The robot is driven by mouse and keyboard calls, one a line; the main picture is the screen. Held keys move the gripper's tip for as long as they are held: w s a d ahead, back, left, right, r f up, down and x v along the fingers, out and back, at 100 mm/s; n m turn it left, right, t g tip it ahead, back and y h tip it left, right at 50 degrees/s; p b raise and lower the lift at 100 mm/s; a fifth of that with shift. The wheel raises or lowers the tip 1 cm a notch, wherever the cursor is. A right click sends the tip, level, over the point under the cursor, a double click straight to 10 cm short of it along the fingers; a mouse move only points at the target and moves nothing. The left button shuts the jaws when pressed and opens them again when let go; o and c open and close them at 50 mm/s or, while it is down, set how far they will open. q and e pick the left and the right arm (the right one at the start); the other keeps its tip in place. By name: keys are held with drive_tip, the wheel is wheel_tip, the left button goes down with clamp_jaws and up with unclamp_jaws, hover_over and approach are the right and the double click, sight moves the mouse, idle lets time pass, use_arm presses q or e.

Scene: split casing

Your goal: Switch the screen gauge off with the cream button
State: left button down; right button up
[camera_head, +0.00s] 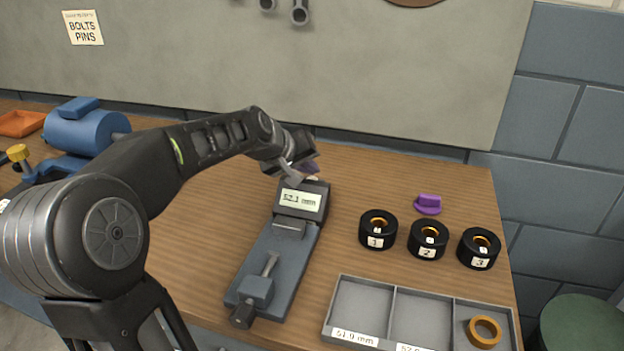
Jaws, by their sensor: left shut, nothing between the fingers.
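The screen gauge (272,262) is a blue-grey device on the wooden bench, with a screen block at its far end. Its lit screen (301,200) reads about 52.1 mm. My left gripper (296,178) is shut and empty, at the top of the screen block. A small bit of the cream button (313,178) seems to show behind the fingertips; the rest is hidden. I cannot tell whether the fingers touch it. My right gripper is not in view.
Black rings numbered 1 (377,231), 2 (428,240) and 3 (479,249) stand to the right, with a purple piece (428,203) behind. A grey compartment tray (393,290) holds an orange ring (484,332). A blue machine (85,131) stands at left.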

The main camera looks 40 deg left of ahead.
use_arm(q)
drive_tip(key=shift+f+b, duration=0.4)
drive_tip(key=shift+f, duration=0.2)
idle(0.6)
drive_tip(key=shift+r+p, duration=0.7)
drive_tip(key=shift+r, duration=0.2)
wheel_tip(320, 180, up, 6)
drive_tip(key=p, duration=0.4)
drive_tip(key=shift+p, duration=0.4)
